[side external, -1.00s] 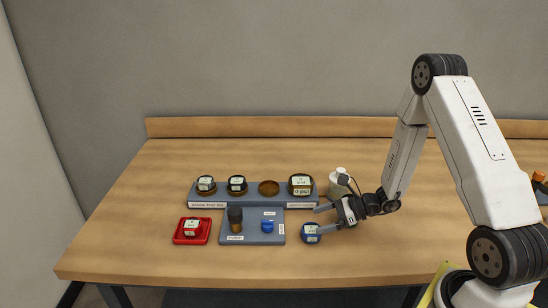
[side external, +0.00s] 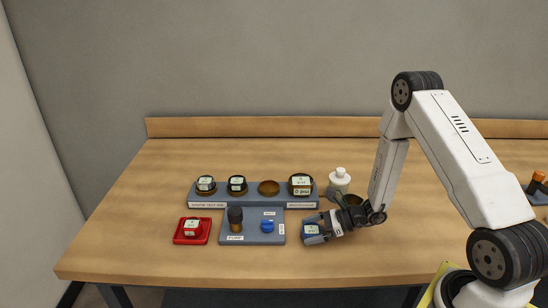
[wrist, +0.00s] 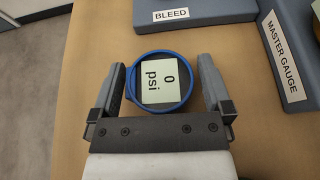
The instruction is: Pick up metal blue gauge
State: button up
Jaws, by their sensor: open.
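The blue gauge (side external: 311,230) stands on the table to the right of the grey-blue pump plate. In the wrist view the blue-rimmed gauge (wrist: 160,81) shows a pale display reading "0 psi". My gripper (side external: 314,229) is open at the gauge. In the wrist view one finger of my gripper (wrist: 161,85) is on each side of the gauge, with a narrow gap at each side. In the side view the fingers partly hide the gauge.
The pump plate (side external: 252,239) carries a dark knob and a blue knob. A red tray (side external: 184,239) holds another gauge. Behind, a rack (side external: 253,199) holds several gauges and one empty-looking round seat (side external: 268,188). A white bottle (side external: 339,181) stands close behind my gripper.

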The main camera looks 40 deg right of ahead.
aim_at(312, 229)
jog(key=c, duration=1.2)
jog(key=shift+r, duration=0.1)
jog(key=shift+r, duration=4.9)
